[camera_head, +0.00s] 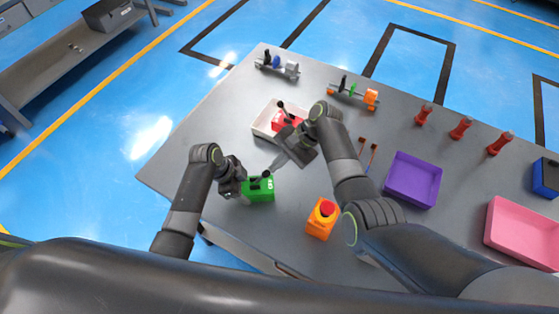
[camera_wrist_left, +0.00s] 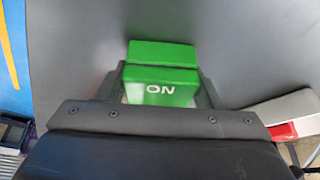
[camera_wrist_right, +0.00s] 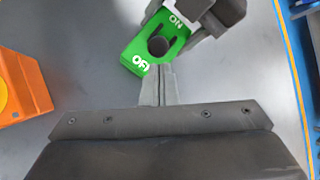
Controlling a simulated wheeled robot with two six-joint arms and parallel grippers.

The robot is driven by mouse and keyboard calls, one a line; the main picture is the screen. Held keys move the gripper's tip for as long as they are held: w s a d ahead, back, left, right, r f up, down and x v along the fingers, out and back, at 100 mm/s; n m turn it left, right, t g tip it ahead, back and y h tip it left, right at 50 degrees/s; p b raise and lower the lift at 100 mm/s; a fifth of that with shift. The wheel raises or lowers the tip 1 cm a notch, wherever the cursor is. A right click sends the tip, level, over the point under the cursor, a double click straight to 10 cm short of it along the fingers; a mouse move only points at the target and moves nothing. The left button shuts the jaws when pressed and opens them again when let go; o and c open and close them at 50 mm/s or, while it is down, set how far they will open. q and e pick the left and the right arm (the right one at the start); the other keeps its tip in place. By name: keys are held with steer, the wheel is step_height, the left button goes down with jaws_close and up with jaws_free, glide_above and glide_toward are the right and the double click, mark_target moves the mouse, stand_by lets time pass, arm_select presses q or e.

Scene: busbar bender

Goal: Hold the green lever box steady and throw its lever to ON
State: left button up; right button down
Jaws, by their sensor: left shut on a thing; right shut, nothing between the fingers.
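The green lever box (camera_head: 264,190) sits near the table's front left edge. Its dark round lever knob (camera_wrist_right: 158,45) shows between the ON and OFF marks; I cannot tell its exact lean. My left gripper (camera_wrist_left: 158,85) is shut on the box at its ON end, with a finger on each side. My right gripper (camera_wrist_right: 160,85) is shut and empty, with its fingertips close to the OFF end of the box in the right wrist view; I cannot tell whether they touch it. In the head view the right gripper (camera_head: 277,167) is beyond the box.
An orange box with a red button (camera_head: 322,218) stands right of the green box. A purple tray (camera_head: 412,180) and pink tray (camera_head: 520,235) lie further right. Bare table surrounds the green box.

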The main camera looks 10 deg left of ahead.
steer(key=shift+s+a+r, duration=0.15)
steer(key=shift+a+r, duration=0.25)
steer(key=shift+a, duration=0.15)
steer(key=shift+s+a+r, duration=0.15)
steer(key=shift+a+r, duration=0.25)
steer(key=shift+a, duration=0.1)
steer(key=shift+r, duration=0.15)
